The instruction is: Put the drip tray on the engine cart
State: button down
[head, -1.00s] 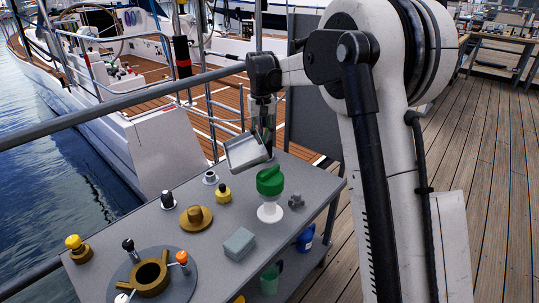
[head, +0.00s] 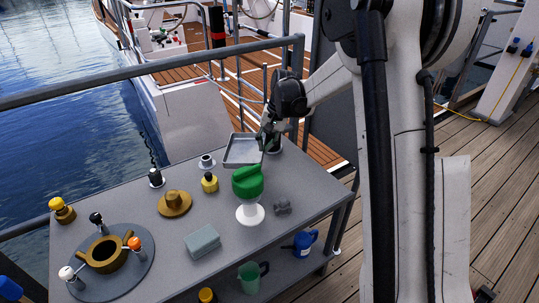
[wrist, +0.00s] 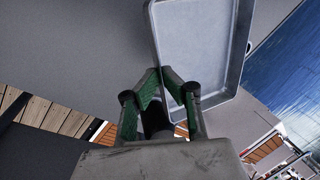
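The drip tray (head: 240,149) is a shallow grey metal tray with a raised rim, near the far edge of the grey table. My gripper (head: 266,140) is at its right side in the head view. In the wrist view the finger tips of my gripper (wrist: 163,74) close together at the rim of the tray (wrist: 197,35), so it looks shut on that rim. The tray looks nearly level; whether it touches the tabletop I cannot tell. No cart is clearly apart from the grey table (head: 285,235), which has a lower shelf; I cannot tell if this is the engine cart.
A yellow-capped item (head: 210,182), a brass cap (head: 175,203), a grey-blue block (head: 202,241) and a round plate (head: 128,270) with a brass hub share the tabletop. A railing (head: 190,65) runs behind.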

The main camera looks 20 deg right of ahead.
aim_at(270, 180)
jog(key=shift+s+d+f+m+y, duration=0.2)
jog(key=shift+s+f+m, duration=0.15)
jog(key=shift+s+f, duration=0.25)
jog(key=shift+s+d+f+m+y, duration=0.1)
jog(key=shift+s+d+f+m, duration=0.1)
jog(key=shift+s+f+m, duration=0.3)
jog(key=shift+f, duration=0.15)
jog(key=shift+f+b, duration=2.85)
jog(key=shift+f, duration=1.1)
jog(key=shift+f, duration=0.25)
jog(key=c, duration=2.4)
grip_release()
jog(key=o, duration=0.9)
jog(key=shift+r, duration=0.1)
